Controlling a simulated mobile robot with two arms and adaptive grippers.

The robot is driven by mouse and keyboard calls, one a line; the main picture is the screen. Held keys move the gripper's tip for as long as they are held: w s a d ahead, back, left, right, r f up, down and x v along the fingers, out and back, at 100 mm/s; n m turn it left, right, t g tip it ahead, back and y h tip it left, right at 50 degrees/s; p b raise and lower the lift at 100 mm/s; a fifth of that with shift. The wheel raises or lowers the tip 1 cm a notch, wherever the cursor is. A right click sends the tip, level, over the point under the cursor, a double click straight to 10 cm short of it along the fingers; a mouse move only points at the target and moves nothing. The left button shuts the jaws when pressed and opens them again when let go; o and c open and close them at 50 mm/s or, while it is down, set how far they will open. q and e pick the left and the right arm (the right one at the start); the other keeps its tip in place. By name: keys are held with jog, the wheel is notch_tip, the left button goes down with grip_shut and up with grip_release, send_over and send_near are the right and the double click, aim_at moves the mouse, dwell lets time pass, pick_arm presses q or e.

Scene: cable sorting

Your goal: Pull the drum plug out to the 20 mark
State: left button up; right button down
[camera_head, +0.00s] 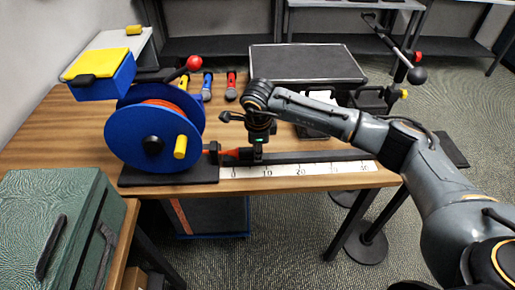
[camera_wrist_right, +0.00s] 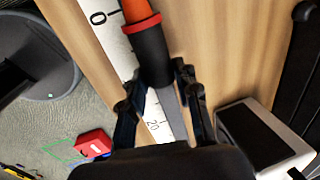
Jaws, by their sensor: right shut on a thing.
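The blue cable drum (camera_head: 120,128) stands on the left of the wooden table, with orange cable wound in it. A short orange stretch of cable (camera_wrist_right: 136,9) leads to the black drum plug (camera_wrist_right: 151,55), which has a red collar. My right gripper (camera_head: 258,154) is shut on the plug, just above the white scale strip (camera_head: 316,169). In the head view it stands between the 0 and 10 marks, nearer 10. The wrist view shows the 0 and 20 marks; the plug and fingers cover part of the strip. My left gripper is not in view.
A dark rail (camera_head: 325,156) runs right along the scale. A yellow, a blue (camera_head: 207,87) and a red connector (camera_head: 231,86) lie behind. A dark tray (camera_head: 305,63) is at the back. A green case (camera_head: 55,215) stands front left.

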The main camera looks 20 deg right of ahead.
aim_at(318, 152)
jog(key=s+d+b, duration=0.1)
jog(key=d, duration=0.5)
jog(key=s+d+b, duration=0.1)
jog(key=s+d, duration=0.1)
jog(key=d, duration=0.4)
jog(key=s+d+b, duration=0.1)
jog(key=s+d, duration=0.1)
jog(key=d, duration=0.3)
jog(key=shift+s+d+b, duration=0.1)
jog(key=shift+d+b, duration=0.25)
jog(key=shift+d, duration=0.05)
jog(key=c, duration=1)
grip_release()
jog(key=r, duration=0.4)
jog(key=s+r, duration=0.1)
jog(key=r, duration=0.3)
jog(key=s+r, duration=0.1)
jog(key=r, duration=0.2)
jog(key=shift+s+a+r, duration=0.1)
jog(key=shift+a+r, duration=0.25)
jog(key=shift+r, duration=0.05)
